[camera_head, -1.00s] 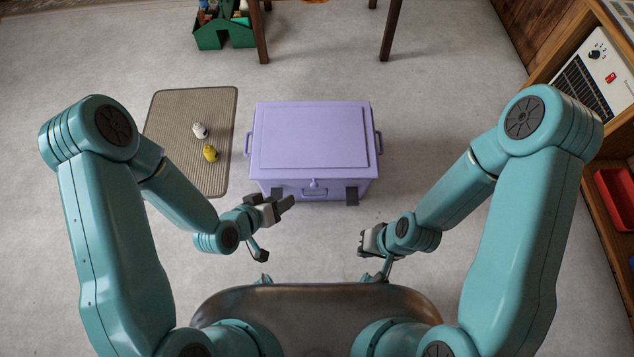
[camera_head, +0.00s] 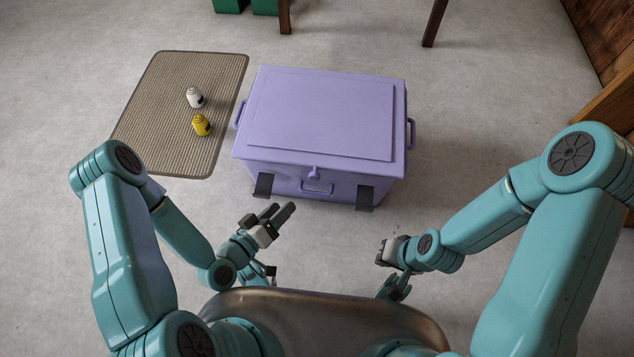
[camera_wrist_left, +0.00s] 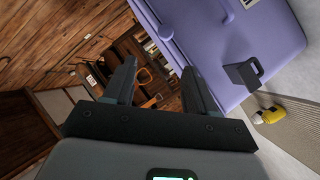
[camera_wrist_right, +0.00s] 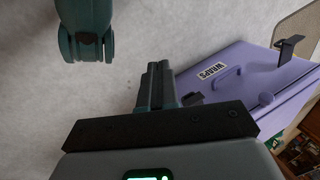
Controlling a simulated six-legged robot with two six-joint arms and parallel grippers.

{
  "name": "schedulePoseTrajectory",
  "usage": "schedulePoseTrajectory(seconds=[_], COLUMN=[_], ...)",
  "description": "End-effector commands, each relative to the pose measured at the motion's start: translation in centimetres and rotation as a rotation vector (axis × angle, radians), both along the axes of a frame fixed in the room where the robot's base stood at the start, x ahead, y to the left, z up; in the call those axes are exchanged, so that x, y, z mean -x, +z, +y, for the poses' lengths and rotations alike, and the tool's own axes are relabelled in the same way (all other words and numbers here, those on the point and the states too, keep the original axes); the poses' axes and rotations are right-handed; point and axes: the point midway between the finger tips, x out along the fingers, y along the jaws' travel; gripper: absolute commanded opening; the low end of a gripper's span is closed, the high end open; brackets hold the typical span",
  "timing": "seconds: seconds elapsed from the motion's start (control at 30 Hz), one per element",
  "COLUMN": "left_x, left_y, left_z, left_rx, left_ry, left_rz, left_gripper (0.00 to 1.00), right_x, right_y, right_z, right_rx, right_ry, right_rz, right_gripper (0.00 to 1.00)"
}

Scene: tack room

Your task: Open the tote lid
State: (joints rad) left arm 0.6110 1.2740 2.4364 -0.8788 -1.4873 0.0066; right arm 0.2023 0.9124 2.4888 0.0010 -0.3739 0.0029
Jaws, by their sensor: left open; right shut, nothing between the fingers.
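The lilac tote (camera_head: 320,130) stands on the floor ahead, with its lid (camera_head: 322,113) shut. A small lilac knob (camera_head: 314,173) sits at the middle of the lid's front edge, above a front handle (camera_head: 317,188). My left gripper (camera_head: 284,210) is open and empty, in front of the tote and apart from it; in the left wrist view (camera_wrist_left: 165,80) its fingers are spread beside the tote (camera_wrist_left: 225,40). My right gripper (camera_head: 382,252) is shut and empty, in front of the tote's right side and apart from it. The right wrist view shows the tote (camera_wrist_right: 255,90) with a "WRAPS" label (camera_wrist_right: 211,75).
A ribbed mat (camera_head: 180,75) lies left of the tote, bearing a white bottle (camera_head: 195,98) and a yellow bottle (camera_head: 202,125). Table legs (camera_head: 435,22) and a green object (camera_head: 265,6) stand behind. Dark brackets (camera_head: 365,196) jut from the tote's front. Floor to the right is clear.

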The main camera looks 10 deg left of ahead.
Motion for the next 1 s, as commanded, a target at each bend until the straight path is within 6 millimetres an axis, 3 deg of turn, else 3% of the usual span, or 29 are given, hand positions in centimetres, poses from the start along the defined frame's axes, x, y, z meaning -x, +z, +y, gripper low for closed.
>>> schedulePoseTrajectory(seconds=[0.03,0.23,0.7,1.0], left_x=[0.1,-1.3,-10.8,-13.8], left_y=[-0.9,-1.4,-4.5,-5.2], left_z=[0.2,-0.5,-5.8,-7.4], left_rx=[0.0,-0.003,-0.003,-0.001], left_ry=[0.006,0.004,0.006,0.008], left_rz=[0.003,0.002,-0.002,0.004], left_gripper=[0.56,0.56,0.56,0.56], right_x=[0.0,-0.3,-2.8,-3.8], right_y=[-0.8,-1.3,-4.8,-5.8], right_z=[0.0,-0.1,-0.6,-0.8], right_rx=[0.0,0.002,0.018,0.024], right_ry=[0.0,-0.002,-0.012,-0.017], right_rz=[-0.001,-0.011,-0.093,-0.127], right_gripper=[0.0,0.0,0.0,0.0])
